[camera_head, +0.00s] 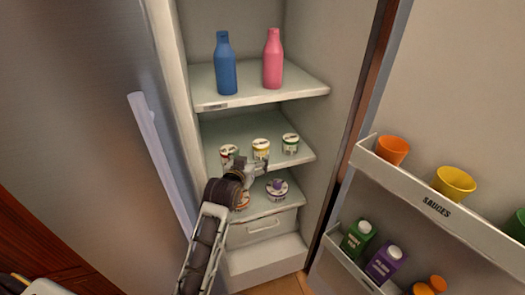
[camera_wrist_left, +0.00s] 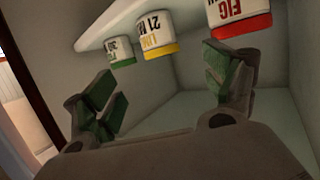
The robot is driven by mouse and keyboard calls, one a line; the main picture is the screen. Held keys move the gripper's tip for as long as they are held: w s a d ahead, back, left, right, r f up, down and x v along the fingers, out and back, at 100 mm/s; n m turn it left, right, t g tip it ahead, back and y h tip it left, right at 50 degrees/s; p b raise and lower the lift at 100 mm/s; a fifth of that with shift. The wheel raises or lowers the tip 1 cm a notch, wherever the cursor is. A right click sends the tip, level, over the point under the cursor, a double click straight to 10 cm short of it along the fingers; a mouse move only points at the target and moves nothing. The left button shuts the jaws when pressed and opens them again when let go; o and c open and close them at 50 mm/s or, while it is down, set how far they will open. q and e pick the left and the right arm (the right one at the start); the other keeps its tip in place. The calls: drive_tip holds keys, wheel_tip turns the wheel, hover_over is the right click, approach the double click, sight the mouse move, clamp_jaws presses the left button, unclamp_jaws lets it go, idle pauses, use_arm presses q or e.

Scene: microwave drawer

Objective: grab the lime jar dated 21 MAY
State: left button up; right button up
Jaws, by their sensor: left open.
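The lime jar (camera_head: 261,148), white with a yellow band, stands in the middle of three jars on the fridge's middle shelf. In the left wrist view the lime jar (camera_wrist_left: 157,36) shows "21 M" and part of "LIME"; the rest of the date is not readable. My left gripper (camera_head: 254,170) is just in front of that shelf, near the lime jar. In the left wrist view my left gripper (camera_wrist_left: 164,88) is open and empty, with its fingers spread and the lime jar beyond the gap.
A red-banded FIG jar (camera_wrist_left: 238,14) and a green-banded jar (camera_head: 290,143) flank the lime jar. A purple-lidded jar (camera_head: 277,190) stands on the shelf below. Blue (camera_head: 225,65) and pink (camera_head: 272,60) bottles stand above. The open door's sauces rack (camera_head: 425,198) is at right.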

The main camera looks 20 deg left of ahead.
sight(261, 147)
use_arm(q)
drive_tip(key=shift+d, duration=0.2)
drive_tip(key=shift+w, duration=0.15)
drive_tip(key=shift+p+x, duration=0.4)
drive_tip(key=shift+x, duration=3.8)
drive_tip(key=shift+a, duration=0.1)
drive_tip(key=shift+a+p+x, duration=0.2)
drive_tip(key=shift+p+x, duration=0.15)
drive_tip(key=shift+x, duration=2.25)
drive_tip(key=shift+f, duration=0.1)
drive_tip(key=shift+c, duration=0.3)
